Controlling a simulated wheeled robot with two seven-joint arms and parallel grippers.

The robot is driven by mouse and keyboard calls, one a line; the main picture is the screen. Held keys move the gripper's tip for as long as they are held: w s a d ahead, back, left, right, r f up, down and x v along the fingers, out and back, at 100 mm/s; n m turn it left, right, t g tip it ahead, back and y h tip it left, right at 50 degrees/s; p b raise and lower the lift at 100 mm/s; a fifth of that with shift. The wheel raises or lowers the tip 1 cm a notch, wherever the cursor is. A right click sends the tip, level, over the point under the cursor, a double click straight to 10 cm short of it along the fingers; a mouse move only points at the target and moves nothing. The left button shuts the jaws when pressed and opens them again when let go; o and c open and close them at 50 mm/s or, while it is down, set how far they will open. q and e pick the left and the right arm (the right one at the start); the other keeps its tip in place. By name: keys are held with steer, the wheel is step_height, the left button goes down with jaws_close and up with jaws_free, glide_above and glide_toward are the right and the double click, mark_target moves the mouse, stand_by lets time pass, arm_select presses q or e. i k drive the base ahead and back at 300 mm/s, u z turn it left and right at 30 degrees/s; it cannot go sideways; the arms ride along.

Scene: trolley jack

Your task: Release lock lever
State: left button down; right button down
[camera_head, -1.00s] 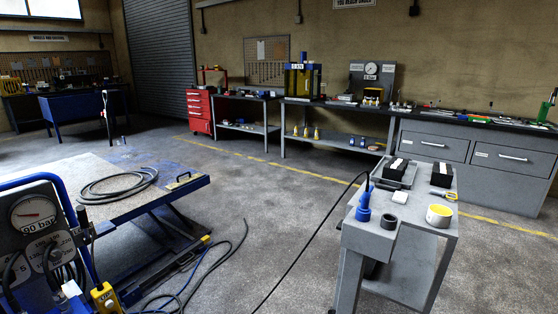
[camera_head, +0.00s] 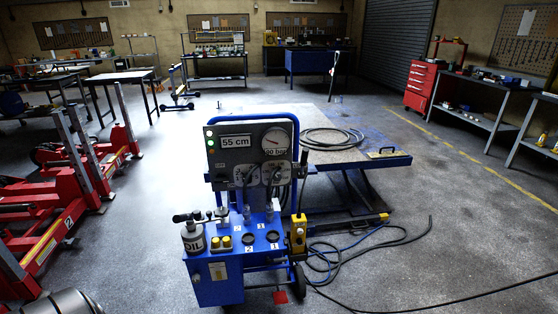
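No part labelled as a lock lever can be made out. A blue wheeled pump cart (camera_head: 216,284) stands in the middle foreground, with a "55 cm" display (camera_head: 235,142) and a dial gauge (camera_head: 276,141) marked 90 bar on its panel. A black lever-like handle (camera_head: 190,216) sits at its left by the oil can (camera_head: 193,239). A yellow control box (camera_head: 298,232) is at its right side. Behind it is a low blue lift table (camera_head: 365,166) with a yellow handle (camera_head: 382,153) at its right corner.
Red jack-like frames (camera_head: 75,160) crowd the left. A coiled black hose (camera_head: 333,139) lies on the lift table. A loose cable (camera_head: 400,238) runs over the floor at the right. A red drawer cabinet (camera_head: 421,86) and benches line the back. Floor at right is mostly free.

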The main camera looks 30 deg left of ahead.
mark_target(305, 151)
steer(key=u, duration=0.9)
